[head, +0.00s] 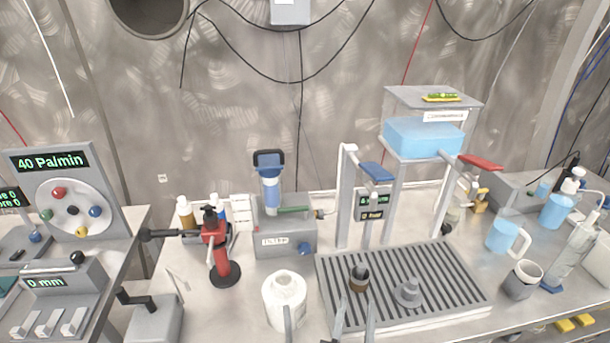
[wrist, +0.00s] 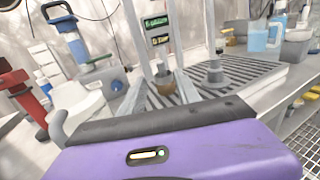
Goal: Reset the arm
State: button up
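My gripper (head: 355,318) shows at the bottom edge of the head view, its two grey fingers apart with nothing seen between them. In the wrist view the fingers (wrist: 157,90) rise beyond the purple gripper body, also apart. Both point toward the slatted drip tray (head: 452,275). A small dark and brown cup (head: 358,284) stands on the tray beyond the fingertips, and a grey stepped cone (head: 408,294) stands to its right. The cup shows between the fingers in the wrist view (wrist: 165,84). Most of my arm is out of view.
A white jug (head: 285,298) stands close left of my gripper. Farther left are a red lever tool (head: 216,250) and a grey filter box (head: 286,235). A frame with a blue tank (head: 423,138) rises behind the tray. A mug (head: 522,280) stands at the right.

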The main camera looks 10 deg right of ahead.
jog(key=a+m+y, duration=0.1)
jog(key=w+a+m+y, duration=0.1)
jog(key=shift+a+m, duration=0.35)
jog(key=shift+m, duration=0.05)
jog(key=s+a+m+y, duration=0.1)
jog(key=m, duration=0.1)
jog(key=a+f+m+y, duration=0.1)
jog(key=y, duration=0.1)
jog(key=shift+s+a+m, duration=0.3)
jog(key=shift+s+m, duration=0.05)
jog(key=shift+m, duration=0.05)
jog(key=s+d+r+m, duration=0.1)
jog(key=s+d+m, duration=0.2)
jog(key=s+m, duration=0.5)
jog(key=s+d+r+m+g+y, duration=0.1)
jog(key=s+d+r+m, duration=0.1)
jog(key=s+m, duration=0.6)
jog(key=s+d+r+m+y, duration=0.1)
jog(key=s+d+m, duration=0.4)
jog(key=s, duration=1.1)
jog(key=m, duration=0.3)
jog(key=shift+r+m+g, duration=0.2)
jog(key=shift+m+g, duration=0.2)
